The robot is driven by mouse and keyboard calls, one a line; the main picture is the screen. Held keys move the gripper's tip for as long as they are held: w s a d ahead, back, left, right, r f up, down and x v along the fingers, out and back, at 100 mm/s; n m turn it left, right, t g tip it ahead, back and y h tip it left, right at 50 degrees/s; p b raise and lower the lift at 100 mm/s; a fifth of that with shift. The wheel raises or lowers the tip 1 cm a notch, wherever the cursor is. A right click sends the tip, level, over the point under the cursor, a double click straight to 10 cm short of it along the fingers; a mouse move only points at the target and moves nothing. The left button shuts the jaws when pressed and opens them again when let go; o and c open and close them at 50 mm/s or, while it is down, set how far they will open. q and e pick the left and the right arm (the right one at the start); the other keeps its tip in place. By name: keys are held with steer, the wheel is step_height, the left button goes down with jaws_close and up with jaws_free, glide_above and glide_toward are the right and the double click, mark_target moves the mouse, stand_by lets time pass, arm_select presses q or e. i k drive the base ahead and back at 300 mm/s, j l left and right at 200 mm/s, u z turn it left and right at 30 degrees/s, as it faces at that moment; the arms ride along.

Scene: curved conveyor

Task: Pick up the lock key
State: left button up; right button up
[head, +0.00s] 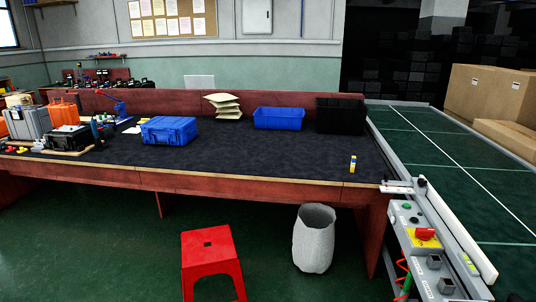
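I cannot make out a thing that is clearly the lock key. A control panel (428,262) stands at the right, along the conveyor's near side. It has a red knob or switch (425,234) on a yellow plate, a green button (406,206) and dark square parts below. A small yellow and blue upright item (353,164) stands near the front right of the dark-topped workbench (270,155); it is too small to identify. Neither of my grippers shows in the head view.
A green conveyor (440,145) with cardboard boxes (490,95) runs along the right. Blue bin (279,118), black bin (340,115) and blue case (169,131) sit on the bench. A red stool (211,255) and grey basket (314,240) stand on the floor. The bench's middle is clear.

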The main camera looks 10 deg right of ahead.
mark_target(353, 159)
steer(key=i+z, duration=0.45)
steer(key=i, duration=0.35)
steer(key=i+j+z, duration=0.15)
steer(key=i+z, duration=0.3)
steer(key=i, duration=0.35)
steer(key=i+z, duration=0.15)
steer(key=z, duration=0.15)
steer(key=i+z, duration=0.1)
steer(key=z, duration=1.1)
steer(key=u, duration=1.4)
